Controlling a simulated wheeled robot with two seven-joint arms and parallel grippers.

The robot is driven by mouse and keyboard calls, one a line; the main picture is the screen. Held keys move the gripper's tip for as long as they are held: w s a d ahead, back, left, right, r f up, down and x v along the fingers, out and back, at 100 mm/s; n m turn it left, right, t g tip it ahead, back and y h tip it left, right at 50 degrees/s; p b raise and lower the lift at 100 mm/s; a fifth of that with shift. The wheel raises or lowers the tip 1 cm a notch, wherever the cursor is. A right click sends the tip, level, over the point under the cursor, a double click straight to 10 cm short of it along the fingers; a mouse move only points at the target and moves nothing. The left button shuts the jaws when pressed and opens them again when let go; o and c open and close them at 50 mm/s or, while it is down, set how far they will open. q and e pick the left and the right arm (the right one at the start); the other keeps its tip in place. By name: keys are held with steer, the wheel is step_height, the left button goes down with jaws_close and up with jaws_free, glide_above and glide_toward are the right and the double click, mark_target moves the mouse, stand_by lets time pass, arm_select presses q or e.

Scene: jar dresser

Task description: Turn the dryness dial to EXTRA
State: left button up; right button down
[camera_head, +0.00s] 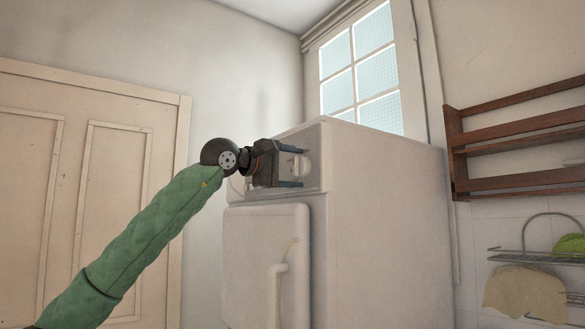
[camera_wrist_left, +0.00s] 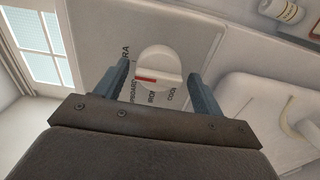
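The dryness dial (camera_wrist_left: 160,66) is a round white knob with a red mark on a grey panel. Around it, partly hidden lettering shows, including an ending "RA", "CUPBOARD" and a partly hidden word. The red mark points toward the lettering near "CUPBOARD". My left gripper (camera_wrist_left: 160,82) is open, with one finger on each side of the dial; contact cannot be told. In the head view my left gripper (camera_head: 290,167) is at the upper front panel of the white machine (camera_head: 375,220), with the dial (camera_head: 302,166) between its fingers. My right gripper is not in view.
Below the panel is a white door with a handle (camera_head: 276,290). A wooden rack (camera_head: 515,140) and a wire dish rack (camera_head: 530,254) are on the right wall. A beige door (camera_head: 85,180) is at left, and a window (camera_head: 360,65) behind.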

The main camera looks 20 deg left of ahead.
arm_select(q)
steer(key=shift+s+a, duration=0.1)
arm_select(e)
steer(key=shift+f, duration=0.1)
arm_select(q)
steer(key=b+v, duration=0.2)
steer(key=v, duration=0.5)
steer(key=shift+s+a, duration=0.2)
steer(key=shift+s, duration=0.05)
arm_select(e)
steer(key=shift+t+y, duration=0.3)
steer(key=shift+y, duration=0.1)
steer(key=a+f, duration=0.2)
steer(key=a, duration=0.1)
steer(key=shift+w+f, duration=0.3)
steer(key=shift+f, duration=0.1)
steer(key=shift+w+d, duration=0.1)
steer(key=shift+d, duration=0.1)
